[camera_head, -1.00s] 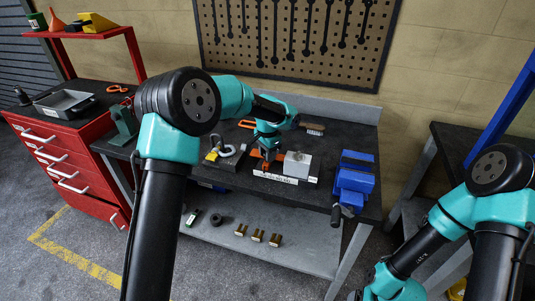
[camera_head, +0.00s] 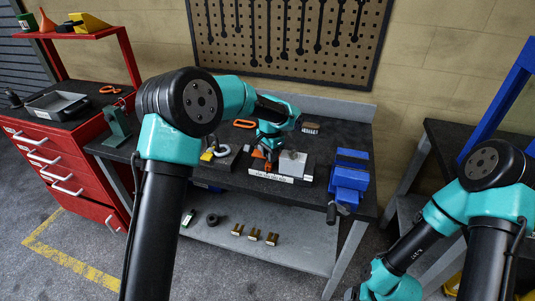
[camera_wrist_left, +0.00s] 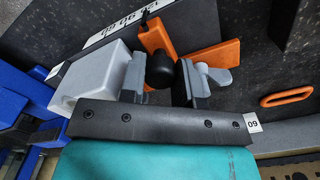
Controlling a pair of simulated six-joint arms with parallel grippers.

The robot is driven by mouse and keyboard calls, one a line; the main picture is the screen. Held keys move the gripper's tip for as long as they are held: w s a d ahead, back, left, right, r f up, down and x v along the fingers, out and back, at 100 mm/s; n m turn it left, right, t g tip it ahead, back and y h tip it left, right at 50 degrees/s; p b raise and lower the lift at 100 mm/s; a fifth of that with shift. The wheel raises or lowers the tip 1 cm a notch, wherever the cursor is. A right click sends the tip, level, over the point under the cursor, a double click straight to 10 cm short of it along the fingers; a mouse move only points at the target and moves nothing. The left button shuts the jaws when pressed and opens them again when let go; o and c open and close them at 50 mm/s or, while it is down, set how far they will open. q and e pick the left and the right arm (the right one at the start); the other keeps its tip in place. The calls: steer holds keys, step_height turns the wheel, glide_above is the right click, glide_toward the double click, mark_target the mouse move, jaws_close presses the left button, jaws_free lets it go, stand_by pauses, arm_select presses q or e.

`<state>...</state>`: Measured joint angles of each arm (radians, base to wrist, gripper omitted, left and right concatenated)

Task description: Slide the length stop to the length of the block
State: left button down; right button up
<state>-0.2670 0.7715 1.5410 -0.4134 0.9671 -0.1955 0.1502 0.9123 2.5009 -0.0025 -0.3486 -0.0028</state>
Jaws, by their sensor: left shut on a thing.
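The pale grey block (camera_head: 292,163) sits on the bench against a white scale strip (camera_head: 270,176). The orange length stop (camera_head: 263,156) is left of it, partly hidden by my left gripper (camera_head: 267,151). In the left wrist view, my left gripper (camera_wrist_left: 164,82) is shut on the stop's black knob (camera_wrist_left: 160,70), with orange parts (camera_wrist_left: 202,57) behind. The block (camera_wrist_left: 97,72) is close beside the left finger there. I cannot tell whether stop and block touch. My right arm shows at the right, but its fingertips are not in view.
A blue vise (camera_head: 350,178) stands right of the block. A grey padlock-like item (camera_head: 222,150), an orange-handled tool (camera_head: 245,124) and a brush (camera_head: 311,128) lie around the left and back of the bench. A red tool cabinet (camera_head: 70,165) stands at the left.

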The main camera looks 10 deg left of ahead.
arm_select(q)
steer(key=c, duration=0.8)
jaws_free()
